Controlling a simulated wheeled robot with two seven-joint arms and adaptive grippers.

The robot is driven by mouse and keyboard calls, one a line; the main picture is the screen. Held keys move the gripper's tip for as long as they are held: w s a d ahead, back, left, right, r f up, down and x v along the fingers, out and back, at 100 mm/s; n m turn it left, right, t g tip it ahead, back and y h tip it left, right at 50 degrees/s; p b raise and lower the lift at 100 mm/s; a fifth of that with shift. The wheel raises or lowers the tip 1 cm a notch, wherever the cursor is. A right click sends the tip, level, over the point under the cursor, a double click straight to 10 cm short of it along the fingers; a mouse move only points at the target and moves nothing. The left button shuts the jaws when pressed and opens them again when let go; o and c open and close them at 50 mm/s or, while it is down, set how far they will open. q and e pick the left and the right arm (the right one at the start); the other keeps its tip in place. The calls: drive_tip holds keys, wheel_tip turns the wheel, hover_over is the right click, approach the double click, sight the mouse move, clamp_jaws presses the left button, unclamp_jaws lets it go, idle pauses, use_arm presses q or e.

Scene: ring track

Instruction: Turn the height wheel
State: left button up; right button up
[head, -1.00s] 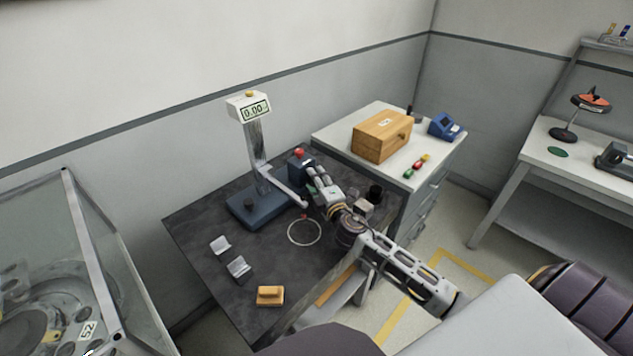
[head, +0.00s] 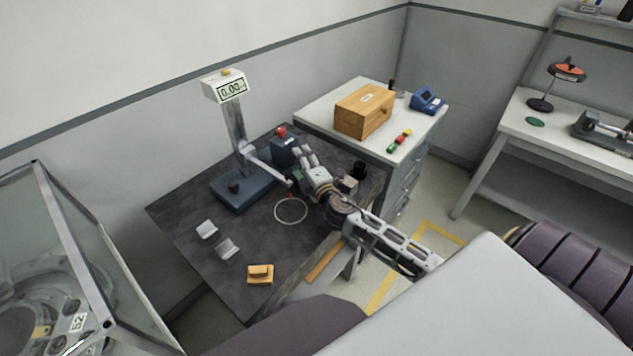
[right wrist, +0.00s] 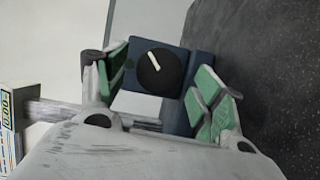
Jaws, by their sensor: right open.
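A black round knob with a white pointer line (right wrist: 158,70) is on the face of a blue housing (right wrist: 180,117) in the right wrist view. My right gripper (right wrist: 163,82) is open, its green-padded fingers on either side of the knob, with no clear contact. In the head view the gripper (head: 301,165) is beside a blue box with a red top (head: 285,151), which hides its near face. My left gripper is out of view.
A cabinet (head: 313,117) with a wooden box (head: 364,111) stands behind. A glass case (head: 105,255) is at left.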

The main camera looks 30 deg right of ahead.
drive_tip(key=shift+s+a+r, duration=0.1)
drive_tip(key=shift+s+a, duration=0.05)
drive_tip(key=shift+s, duration=2.45)
drive_tip(key=shift+s+a, duration=0.15)
drive_tip(key=shift+s, duration=2.4)
drive_tip(key=shift+s, duration=0.1)
